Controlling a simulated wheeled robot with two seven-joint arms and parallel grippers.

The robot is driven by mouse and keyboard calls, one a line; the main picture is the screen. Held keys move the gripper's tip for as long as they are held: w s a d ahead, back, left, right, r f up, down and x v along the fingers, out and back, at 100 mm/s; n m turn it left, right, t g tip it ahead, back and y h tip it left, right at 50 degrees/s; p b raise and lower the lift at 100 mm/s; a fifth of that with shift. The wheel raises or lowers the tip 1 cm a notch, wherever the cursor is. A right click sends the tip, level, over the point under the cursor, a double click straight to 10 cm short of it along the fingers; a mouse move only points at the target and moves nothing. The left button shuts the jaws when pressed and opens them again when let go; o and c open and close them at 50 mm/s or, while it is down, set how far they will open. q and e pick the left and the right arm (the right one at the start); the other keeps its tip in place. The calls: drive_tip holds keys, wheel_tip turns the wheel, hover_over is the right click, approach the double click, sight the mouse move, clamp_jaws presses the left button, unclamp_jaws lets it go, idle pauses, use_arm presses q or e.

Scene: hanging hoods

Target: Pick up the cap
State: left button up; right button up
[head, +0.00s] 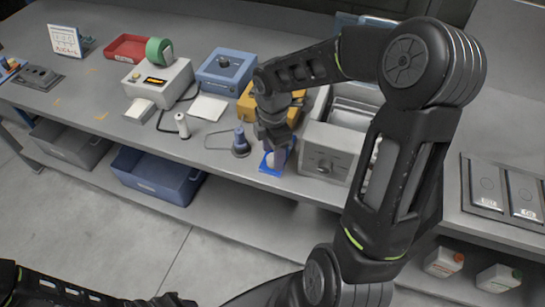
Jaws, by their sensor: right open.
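A pale rounded thing, which looks like the cap (281,159), sits on a small blue pad (266,168) near the front edge of the bench. My right gripper (274,147) points down right at it, with its open fingers over or around it; I cannot tell if they touch it. The gripper hides part of the cap. Part of my left arm and gripper (172,299) shows low at the bottom edge; its fingers are not clear.
A dark blue-topped holder (240,143) stands just left of the pad, with a white bottle (182,125) further left. A grey metal box (329,150) stands close on the right. A yellow box (245,105) is behind. The bench front left is mostly clear.

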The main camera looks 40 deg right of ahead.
drive_tip(key=shift+f, duration=0.85)
clamp_jaws()
idle(0.3)
